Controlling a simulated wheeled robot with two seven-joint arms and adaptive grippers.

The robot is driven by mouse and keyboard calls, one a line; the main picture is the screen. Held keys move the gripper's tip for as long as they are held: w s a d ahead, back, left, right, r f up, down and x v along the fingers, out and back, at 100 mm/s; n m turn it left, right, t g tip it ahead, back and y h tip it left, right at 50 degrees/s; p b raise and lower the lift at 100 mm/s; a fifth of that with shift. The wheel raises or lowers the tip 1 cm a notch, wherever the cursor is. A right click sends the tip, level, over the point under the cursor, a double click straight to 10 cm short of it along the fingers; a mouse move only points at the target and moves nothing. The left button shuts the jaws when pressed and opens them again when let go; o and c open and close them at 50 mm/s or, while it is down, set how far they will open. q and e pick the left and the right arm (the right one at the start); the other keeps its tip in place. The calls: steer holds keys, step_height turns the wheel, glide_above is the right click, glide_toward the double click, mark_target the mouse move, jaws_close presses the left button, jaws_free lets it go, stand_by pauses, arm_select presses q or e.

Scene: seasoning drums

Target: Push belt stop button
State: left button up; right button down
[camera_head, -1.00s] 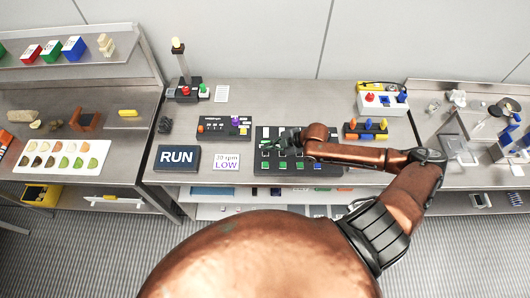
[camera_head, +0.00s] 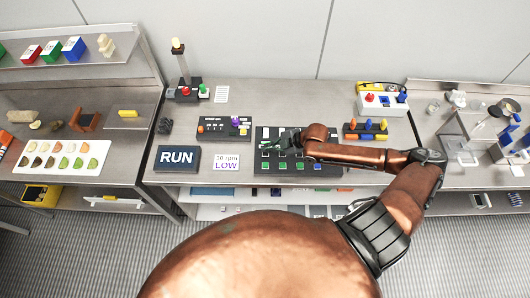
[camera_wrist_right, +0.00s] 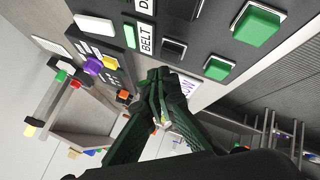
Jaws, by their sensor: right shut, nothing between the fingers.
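The dark control panel (camera_head: 276,159) with rows of buttons lies on the middle bench. In the right wrist view, its white "BELT" label (camera_wrist_right: 146,40) sits between a lit green bar (camera_wrist_right: 130,36) and a dark square button (camera_wrist_right: 173,48). A green square button (camera_wrist_right: 218,68) follows in the same row. No stop wording is readable. My right gripper (camera_head: 278,144) is over the panel's left part; its closed, empty fingertips (camera_wrist_right: 160,78) show close to the BELT row. I cannot tell whether they touch a button. My left gripper is out of view.
Left of the panel are a "RUN" display (camera_head: 178,158), a "30 rpm LOW" sign (camera_head: 227,161) and a smaller panel with knobs (camera_head: 222,128). A signal tower (camera_head: 183,70) stands behind. A white box with a red button (camera_head: 382,102) and colored pegs (camera_head: 366,130) are at right.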

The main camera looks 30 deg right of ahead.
steer(key=shift+f, duration=0.15)
steer(key=shift+f, duration=0.3)
steer(key=shift+f+b, duration=0.3)
steer(key=shift+f, duration=0.15)
stand_by(0.7)
steer(key=shift+s+r, duration=0.1)
steer(key=shift+r+p, duration=0.8)
steer(key=shift+p, duration=0.05)
step_height(320, 180, up, 5)
steer(key=p, duration=0.4)
steer(key=shift+r+p, duration=0.1)
steer(key=shift+p, duration=0.2)
stand_by(0.6)
